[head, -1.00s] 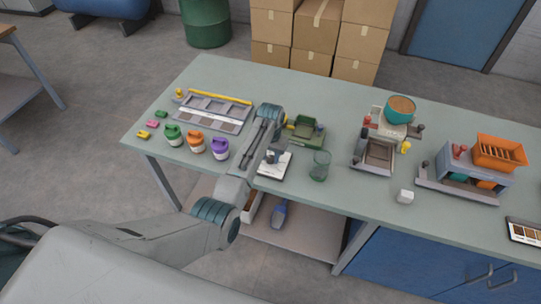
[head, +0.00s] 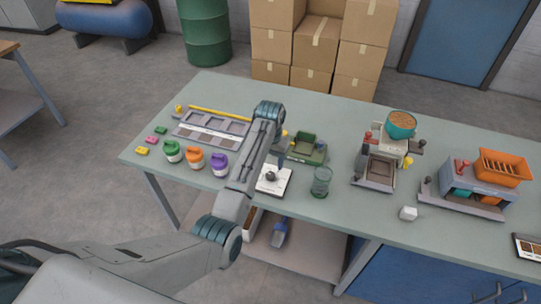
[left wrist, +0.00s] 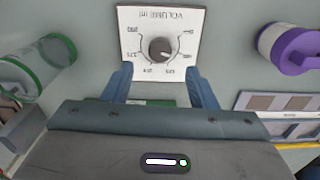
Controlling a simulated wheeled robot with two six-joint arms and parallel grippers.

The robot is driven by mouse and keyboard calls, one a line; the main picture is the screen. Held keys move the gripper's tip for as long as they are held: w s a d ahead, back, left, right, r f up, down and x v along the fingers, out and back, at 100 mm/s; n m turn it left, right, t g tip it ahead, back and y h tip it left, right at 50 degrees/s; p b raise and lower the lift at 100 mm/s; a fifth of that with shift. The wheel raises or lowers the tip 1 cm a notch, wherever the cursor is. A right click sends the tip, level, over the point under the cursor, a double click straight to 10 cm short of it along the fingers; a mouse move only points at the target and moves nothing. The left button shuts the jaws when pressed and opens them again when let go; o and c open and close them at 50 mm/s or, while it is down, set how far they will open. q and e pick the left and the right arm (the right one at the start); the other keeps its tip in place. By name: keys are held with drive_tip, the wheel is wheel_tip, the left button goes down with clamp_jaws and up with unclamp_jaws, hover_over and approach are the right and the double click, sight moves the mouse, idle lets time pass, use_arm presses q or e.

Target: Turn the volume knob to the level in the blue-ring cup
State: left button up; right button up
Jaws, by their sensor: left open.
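The volume knob (left wrist: 162,50) is a dark round knob with a pale pointer on a white dial panel (left wrist: 190,18), marked "VOLUME ml" and upside down in the left wrist view. The panel also shows in the head view (head: 277,189), lying on the bench. My left gripper (left wrist: 161,77) is open, its two blue fingertips apart at the panel's near edge, with the knob ahead between their lines. I cannot tell that they touch anything. A clear cup (head: 321,182) stands right of the panel; its rings look green in the left wrist view (left wrist: 40,65). No blue ring shows.
Green (head: 172,152), orange (head: 194,158) and purple (head: 219,164) lidded containers stand left of the panel. A green device (head: 305,149) sits behind it.

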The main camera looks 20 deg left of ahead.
sight(270, 174)
use_arm(q)
drive_tip(key=shift+r+b, duration=0.5)
drive_tip(key=shift+r, duration=1.8)
